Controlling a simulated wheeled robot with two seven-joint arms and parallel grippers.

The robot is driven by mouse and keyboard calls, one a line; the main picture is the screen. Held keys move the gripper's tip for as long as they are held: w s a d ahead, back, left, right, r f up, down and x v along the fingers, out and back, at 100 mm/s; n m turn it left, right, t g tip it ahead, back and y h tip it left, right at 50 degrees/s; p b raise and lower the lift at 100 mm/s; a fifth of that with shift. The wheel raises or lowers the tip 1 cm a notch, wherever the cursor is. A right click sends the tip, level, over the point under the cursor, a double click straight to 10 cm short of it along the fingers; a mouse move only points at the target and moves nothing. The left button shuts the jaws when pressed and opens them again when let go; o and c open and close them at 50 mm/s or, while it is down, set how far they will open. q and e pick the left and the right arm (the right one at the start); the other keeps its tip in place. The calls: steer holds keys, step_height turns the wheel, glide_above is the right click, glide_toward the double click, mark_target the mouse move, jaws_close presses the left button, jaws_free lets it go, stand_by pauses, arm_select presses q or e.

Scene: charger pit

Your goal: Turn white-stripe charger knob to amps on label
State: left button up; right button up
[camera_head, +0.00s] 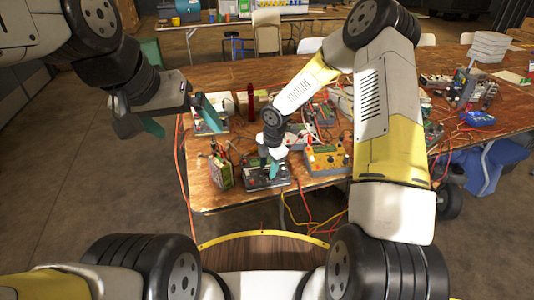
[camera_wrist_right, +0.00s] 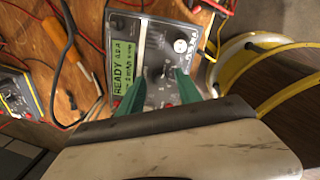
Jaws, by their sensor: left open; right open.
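A dark grey charger (camera_head: 266,184) sits at the table's front edge under my right gripper (camera_head: 270,166). In the right wrist view this charger (camera_wrist_right: 150,27) has a lit green screen (camera_wrist_right: 125,63) reading READY and apparently 0.0 A. Its dark knob (camera_wrist_right: 160,74) lies between the green fingertips of my open right gripper (camera_wrist_right: 160,92); I cannot tell whether they touch it. My left gripper (camera_head: 181,117) is open and empty at the table's left edge, near another charger (camera_head: 207,128).
A boxy battery-like pack (camera_head: 222,173) stands just left of the charger. A yellow charger (camera_head: 327,158) is to its right. Red and yellow cables hang over the front edge. An orange-handled tool (camera_wrist_right: 54,37) lies on the wood in the wrist view.

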steer(key=shift+f, duration=0.25)
jaws_close()
